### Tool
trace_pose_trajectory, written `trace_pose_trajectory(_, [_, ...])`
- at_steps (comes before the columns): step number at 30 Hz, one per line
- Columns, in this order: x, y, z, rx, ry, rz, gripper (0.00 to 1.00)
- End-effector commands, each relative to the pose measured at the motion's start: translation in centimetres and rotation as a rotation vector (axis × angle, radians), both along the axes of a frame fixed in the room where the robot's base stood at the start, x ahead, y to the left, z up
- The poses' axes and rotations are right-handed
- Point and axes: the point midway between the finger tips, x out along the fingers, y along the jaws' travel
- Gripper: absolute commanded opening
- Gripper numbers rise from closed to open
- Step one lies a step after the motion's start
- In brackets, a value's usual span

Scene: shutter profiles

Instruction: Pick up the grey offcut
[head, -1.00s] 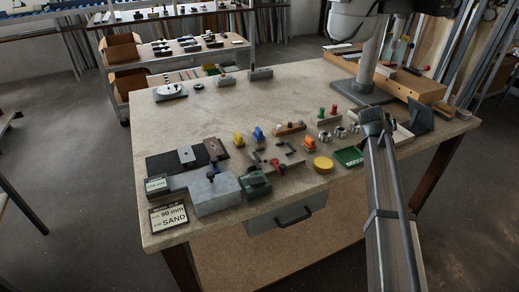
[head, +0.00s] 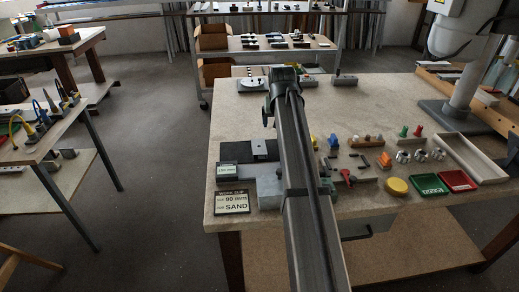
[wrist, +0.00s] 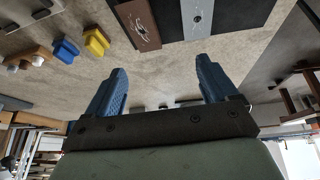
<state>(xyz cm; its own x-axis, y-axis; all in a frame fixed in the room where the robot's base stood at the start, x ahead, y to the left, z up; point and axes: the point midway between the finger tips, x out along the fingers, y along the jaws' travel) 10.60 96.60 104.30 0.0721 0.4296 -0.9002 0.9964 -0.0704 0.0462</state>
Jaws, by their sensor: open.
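A grey piece with a dark hole, which I take for the grey offcut, lies on the black mat. It is at the left of the bench in the head view (head: 259,149) and at the top of the wrist view (wrist: 197,17). A brown piece with pale markings (wrist: 137,23) lies beside it. My gripper (wrist: 160,84) is open, with two blue fingers and nothing between them. The offcut is beyond the fingertips, apart from them. In the head view my arm hides most of the gripper.
The black mat (head: 236,152) has a grey block (head: 269,193) in front of it. Yellow (wrist: 97,42) and blue (wrist: 65,51) pieces stand on the bench.

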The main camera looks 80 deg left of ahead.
Motion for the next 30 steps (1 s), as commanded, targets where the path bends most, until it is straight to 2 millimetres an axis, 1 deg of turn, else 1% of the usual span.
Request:
trace_pose_trajectory(1, [-2.0, 0.0, -0.2, -0.018, 0.016, 0.024, 0.86])
trace_pose_trajectory(3, [-3.9, -0.1, -0.4, -0.036, 0.033, 0.048, 0.86])
trace_pose_trajectory(7, [-5.4, -0.2, -0.7, -0.054, 0.047, 0.068, 0.86])
trace_pose_trajectory(11, [-5.6, 0.0, -1.5, -0.058, 0.050, 0.071, 0.86])
trace_pose_trajectory(14, [-5.6, 0.5, -2.5, -0.056, 0.049, 0.070, 0.86])
trace_pose_trajectory(24, [-5.6, 2.6, -7.6, -0.056, 0.048, 0.070, 0.86])
trace_pose_trajectory(30, [-5.6, 3.1, -8.7, -0.055, 0.048, 0.070, 0.86])
